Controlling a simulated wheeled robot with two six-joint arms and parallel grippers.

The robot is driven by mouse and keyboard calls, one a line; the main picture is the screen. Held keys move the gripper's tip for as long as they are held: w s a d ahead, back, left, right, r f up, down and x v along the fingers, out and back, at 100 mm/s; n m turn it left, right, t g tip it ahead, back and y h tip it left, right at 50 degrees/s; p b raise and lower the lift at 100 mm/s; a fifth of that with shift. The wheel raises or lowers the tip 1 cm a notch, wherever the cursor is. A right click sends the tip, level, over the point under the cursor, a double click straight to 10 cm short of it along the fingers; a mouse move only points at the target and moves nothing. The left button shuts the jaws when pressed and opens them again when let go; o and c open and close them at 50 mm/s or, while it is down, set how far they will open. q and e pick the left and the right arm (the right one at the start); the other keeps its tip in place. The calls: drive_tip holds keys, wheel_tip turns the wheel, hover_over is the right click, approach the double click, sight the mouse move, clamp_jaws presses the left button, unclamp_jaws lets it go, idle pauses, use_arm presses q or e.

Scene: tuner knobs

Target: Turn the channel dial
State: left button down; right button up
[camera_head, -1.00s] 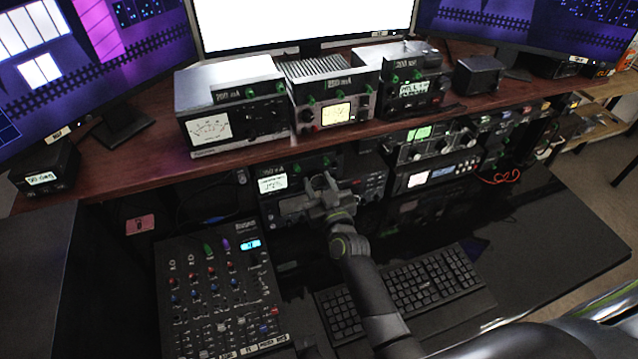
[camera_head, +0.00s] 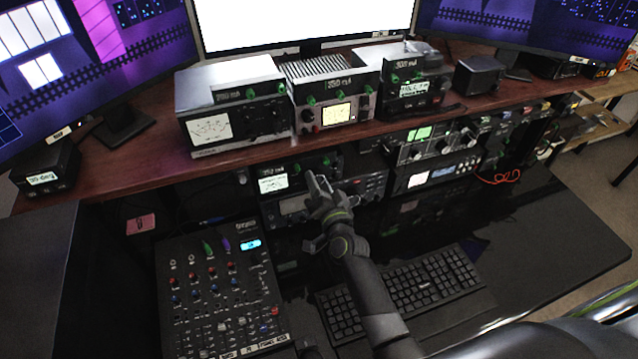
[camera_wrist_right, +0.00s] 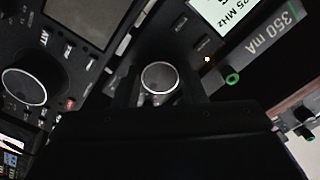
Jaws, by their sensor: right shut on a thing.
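My right gripper (camera_head: 318,188) reaches to the front of a radio unit on the lower shelf, below the wooden desk edge. In the right wrist view, a round dial with a bright silver rim (camera_wrist_right: 159,78) sits between the two fingers of the right gripper (camera_wrist_right: 158,92), which is shut on it. The same view shows a lit display (camera_wrist_right: 222,14) and a grey label reading 350 mA (camera_wrist_right: 270,48) beside it. In the head view the gripper hides the dial, and the lit display (camera_head: 272,184) shows to its left. My left gripper is not in view.
A larger knob (camera_wrist_right: 24,86) lies left of the held dial in the wrist view. More radio units (camera_head: 230,105) stand on the wooden shelf above.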

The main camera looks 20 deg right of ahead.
drive_tip(key=m, duration=0.5)
drive_tip(key=shift+r, duration=0.1)
drive_tip(key=shift+m, duration=0.3)
idle(0.4)
drive_tip(key=o, duration=0.7)
drive_tip(key=shift+w, duration=0.1)
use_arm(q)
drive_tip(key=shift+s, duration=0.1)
